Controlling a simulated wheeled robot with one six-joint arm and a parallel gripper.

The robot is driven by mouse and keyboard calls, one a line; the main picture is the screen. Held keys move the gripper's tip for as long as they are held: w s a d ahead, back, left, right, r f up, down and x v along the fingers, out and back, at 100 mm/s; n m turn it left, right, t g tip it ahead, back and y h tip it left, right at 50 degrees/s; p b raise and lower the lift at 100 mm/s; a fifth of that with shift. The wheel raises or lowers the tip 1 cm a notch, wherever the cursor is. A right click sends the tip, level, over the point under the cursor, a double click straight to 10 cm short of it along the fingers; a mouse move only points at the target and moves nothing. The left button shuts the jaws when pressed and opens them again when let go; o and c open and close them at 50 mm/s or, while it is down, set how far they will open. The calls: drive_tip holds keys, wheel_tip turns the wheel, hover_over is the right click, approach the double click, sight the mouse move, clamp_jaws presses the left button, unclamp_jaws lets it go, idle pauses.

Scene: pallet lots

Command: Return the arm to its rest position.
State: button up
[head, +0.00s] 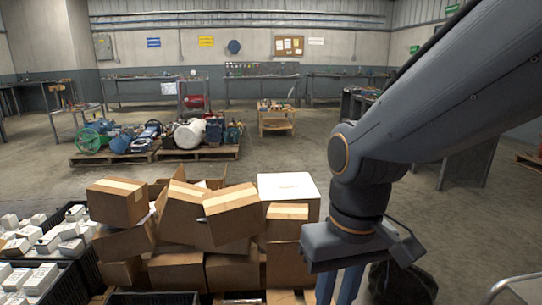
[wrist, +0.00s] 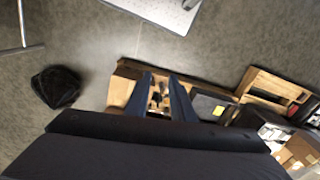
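My arm reaches in from the upper right of the head view and bends down at its wrist. My gripper (head: 338,290) points downward with its two blue fingers apart, to the right of the stacked cartons. In the wrist view my gripper (wrist: 161,80) shows a clear gap between the fingers with nothing held in it. A wooden pallet or crate edge shows below the gap. The fingertips are cut off by the bottom of the head view.
Cardboard boxes (head: 232,212) and a white box (head: 288,187) are piled close left of my gripper. Black crates of white cartons (head: 36,277) stand at the left. A black bag (wrist: 56,87) lies on the floor at right. Loaded pallets (head: 195,153) stand behind; open floor surrounds them.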

drive_tip(key=d+r+m+p, duration=0.3)
drive_tip(key=d+r+p, duration=0.6)
drive_tip(key=p, duration=0.8)
drive_tip(key=shift+w+d+r+h+p, duration=0.15)
drive_tip(key=shift+r+h+p, duration=0.15)
drive_tip(key=shift+r, duration=0.2)
